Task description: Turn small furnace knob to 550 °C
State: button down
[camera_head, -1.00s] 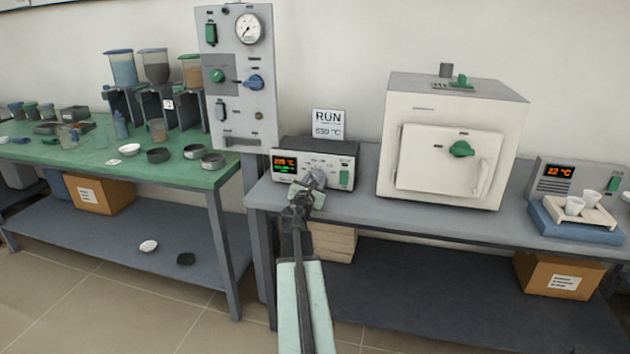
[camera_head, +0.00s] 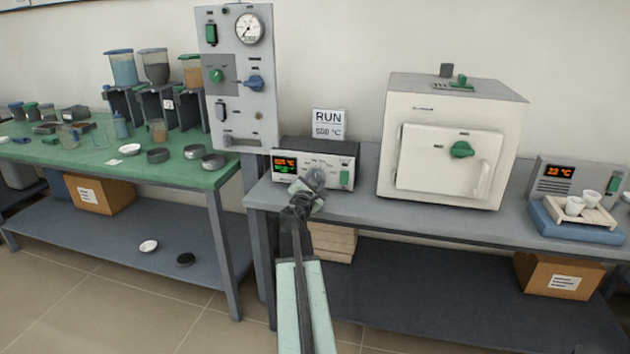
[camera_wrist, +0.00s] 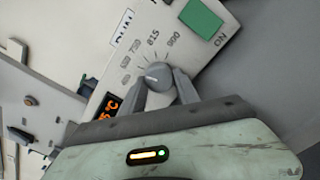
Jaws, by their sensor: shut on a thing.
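The small grey knob (camera_wrist: 157,76) is on the white front panel (camera_wrist: 196,75) of the control box. Printed marks are fanned around it; 815 is legible, the others less so. Which mark the knob points at is not clear. My gripper (camera_wrist: 160,88) is shut on the knob, one finger on each side of it. In the head view my gripper (camera_head: 310,182) reaches the front of the control box (camera_head: 343,160) and hides the knob. The box's display (camera_head: 285,164) has orange and green digits, too small to read surely.
A card (camera_head: 328,124) reading RUN and seemingly 550 °C stands behind the control box. A white furnace (camera_head: 445,165) with a green door knob stands to its right. A grey gauge panel (camera_head: 240,110) rises at left. A green switch (camera_wrist: 201,23) is close to the knob.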

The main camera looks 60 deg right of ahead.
dwell(0.3)
jog(key=c, duration=0.9)
grip_release()
jog(key=shift+a, duration=0.1)
jog(key=v, duration=0.7)
jog(key=shift+s+a, duration=0.2)
jog(key=shift+a, duration=0.15)
